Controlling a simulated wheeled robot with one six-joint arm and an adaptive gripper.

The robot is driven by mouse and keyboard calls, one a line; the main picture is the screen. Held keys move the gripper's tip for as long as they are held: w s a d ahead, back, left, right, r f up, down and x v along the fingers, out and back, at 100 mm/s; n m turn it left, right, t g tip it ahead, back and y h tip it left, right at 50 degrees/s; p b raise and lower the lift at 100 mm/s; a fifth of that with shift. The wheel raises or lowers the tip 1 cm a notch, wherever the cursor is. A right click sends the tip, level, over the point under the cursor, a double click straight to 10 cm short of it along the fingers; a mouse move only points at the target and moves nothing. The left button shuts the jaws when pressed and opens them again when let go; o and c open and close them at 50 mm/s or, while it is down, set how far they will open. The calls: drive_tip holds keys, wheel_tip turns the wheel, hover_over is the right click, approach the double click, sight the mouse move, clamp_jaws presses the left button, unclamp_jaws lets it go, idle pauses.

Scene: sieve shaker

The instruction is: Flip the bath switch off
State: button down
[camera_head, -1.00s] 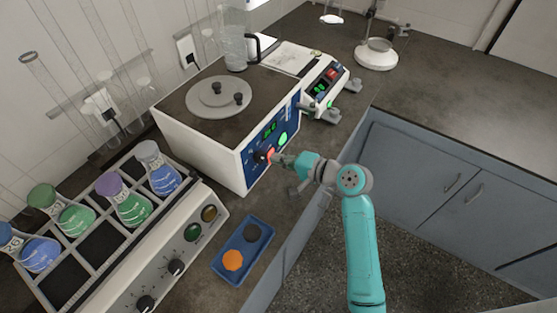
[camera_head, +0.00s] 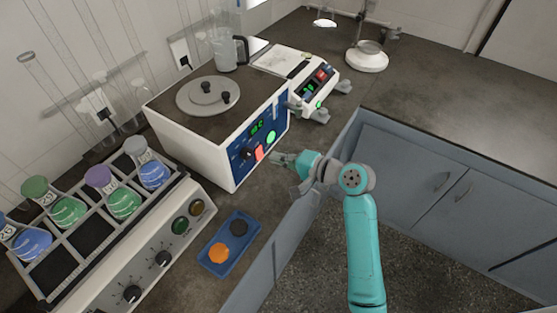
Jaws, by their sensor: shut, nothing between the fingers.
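The bath (camera_head: 186,148) is a white box with a dark top, a round grey lid (camera_head: 207,95) and a blue front panel. The panel has a lit green display (camera_head: 257,127), a round green light (camera_head: 271,138), a black knob (camera_head: 247,153) and a red switch (camera_head: 260,153). The switch's exact tilt is too small to tell. My gripper (camera_head: 273,157) is shut and empty, just right of the red switch, with a small gap seeming to show between them.
A shaker with flasks (camera_head: 130,270) stands at left. A blue tray (camera_head: 214,267) with an orange and a dark disc lies in front of the bath. A second white device (camera_head: 297,62) stands behind it. Grey cabinets (camera_head: 430,185) line the right, with bare floor below.

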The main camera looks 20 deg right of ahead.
drive_tip(key=v, duration=0.9)
drive_tip(key=shift+r, duration=0.2)
drive_tip(key=shift+d, duration=0.1)
